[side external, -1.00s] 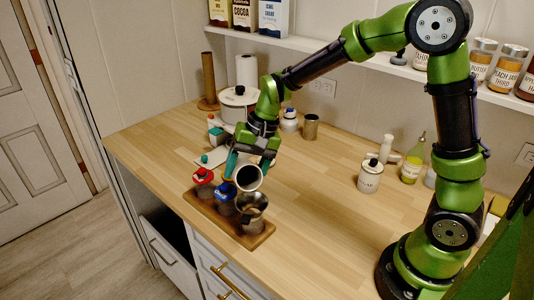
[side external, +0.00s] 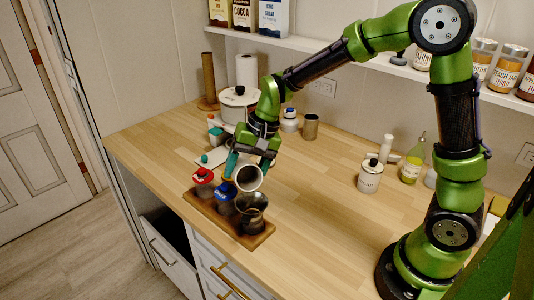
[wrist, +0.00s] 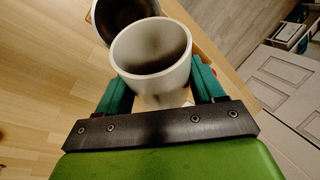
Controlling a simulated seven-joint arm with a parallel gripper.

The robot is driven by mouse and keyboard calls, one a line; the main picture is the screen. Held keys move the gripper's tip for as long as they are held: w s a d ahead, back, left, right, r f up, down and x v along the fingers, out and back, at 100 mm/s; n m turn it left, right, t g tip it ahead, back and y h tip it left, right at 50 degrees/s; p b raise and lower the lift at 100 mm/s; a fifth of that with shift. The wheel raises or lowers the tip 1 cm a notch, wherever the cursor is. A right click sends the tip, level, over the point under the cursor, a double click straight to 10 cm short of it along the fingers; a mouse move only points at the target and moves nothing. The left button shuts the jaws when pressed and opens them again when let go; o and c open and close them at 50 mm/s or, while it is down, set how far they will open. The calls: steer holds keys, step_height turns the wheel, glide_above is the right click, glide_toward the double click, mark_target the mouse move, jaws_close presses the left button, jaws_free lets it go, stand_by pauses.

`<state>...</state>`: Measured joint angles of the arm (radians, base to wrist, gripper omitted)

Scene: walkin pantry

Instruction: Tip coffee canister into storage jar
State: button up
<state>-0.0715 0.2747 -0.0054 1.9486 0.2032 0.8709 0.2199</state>
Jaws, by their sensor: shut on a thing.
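My gripper (side external: 250,167) is shut on a pale coffee canister (side external: 249,179), with one teal finger on each side. The canister is tipped over, its open mouth facing the side camera, close above the storage jar. In the wrist view the canister (wrist: 165,86) shows dark smears inside, and no clear heap of coffee. The open storage jar (side external: 252,213) stands upright at the right end of a wooden tray and looks dark brown inside. Its rim (wrist: 99,27) shows partly behind the canister in the wrist view.
The wooden tray (side external: 262,238) also holds a red-lidded jar (side external: 203,178) and a blue-lidded jar (side external: 225,193), close beside the storage jar. The counter to the right of the tray is clear.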

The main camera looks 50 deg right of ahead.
mark_target(242, 162)
step_height(242, 162, up, 6)
steer(key=shift+w+f, duration=0.1)
steer(key=shift+f, duration=0.1)
steer(key=shift+d+f+g+y, duration=0.15)
steer(key=shift+f+g+y, duration=0.25)
steer(key=shift+g, duration=0.3)
steer(key=shift+r+g, duration=0.1)
steer(key=shift+g, duration=0.2)
steer(key=shift+f+m+g+y, duration=0.3)
step_height(242, 162, down, 3)
steer(key=shift+f, duration=0.15)
steer(key=shift+f+g, duration=0.4)
steer(key=shift+f, duration=0.1)
steer(key=g+y, duration=0.1)
steer(key=m+g+y, duration=0.1)
steer(key=g, duration=0.1)
steer(key=shift+f+y, duration=0.25)
steer(key=shift+y, duration=0.05)
steer(key=s+g+y, duration=0.1)
steer(key=g, duration=0.1)
steer(key=a+f+m+g+y, duration=0.1)
steer(key=g+y, duration=0.1)
steer(key=shift+s+a, duration=0.1)
steer(key=shift+s, duration=0.3)
